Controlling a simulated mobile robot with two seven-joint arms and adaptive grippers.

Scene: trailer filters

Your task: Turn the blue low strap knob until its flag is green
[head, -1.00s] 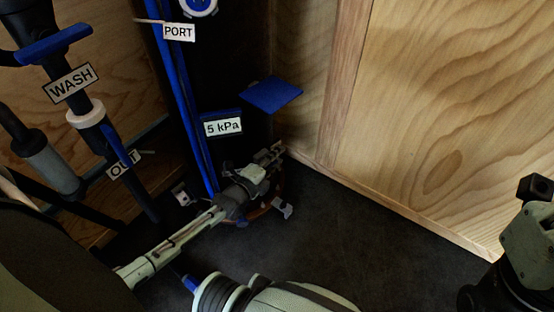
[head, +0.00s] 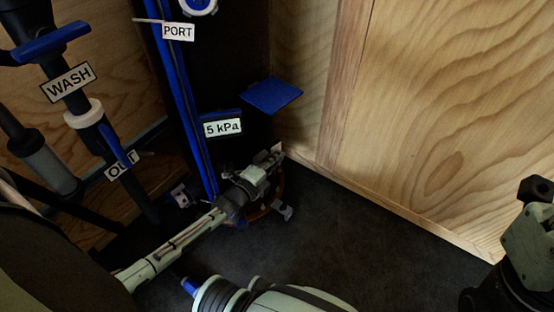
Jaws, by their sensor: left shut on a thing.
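My left gripper (head: 268,160) is low in the corner beside the dark upright housing. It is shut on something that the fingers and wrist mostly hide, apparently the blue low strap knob. A small patch of blue (head: 242,224) shows just under the wrist. A thin orange-brown curved band (head: 264,211) shows beneath the gripper, with a small pale bracket (head: 286,213) at its right end. I see no green flag; the flag cannot be made out.
A blue flat plate (head: 272,95) juts out above the gripper, near the "5 kPa" label (head: 223,127). Blue upright rails (head: 185,100) and pipes labelled WASH (head: 68,82) and OUT (head: 121,165) stand left. A wooden wall (head: 440,110) closes the right; dark floor (head: 350,240) is clear.

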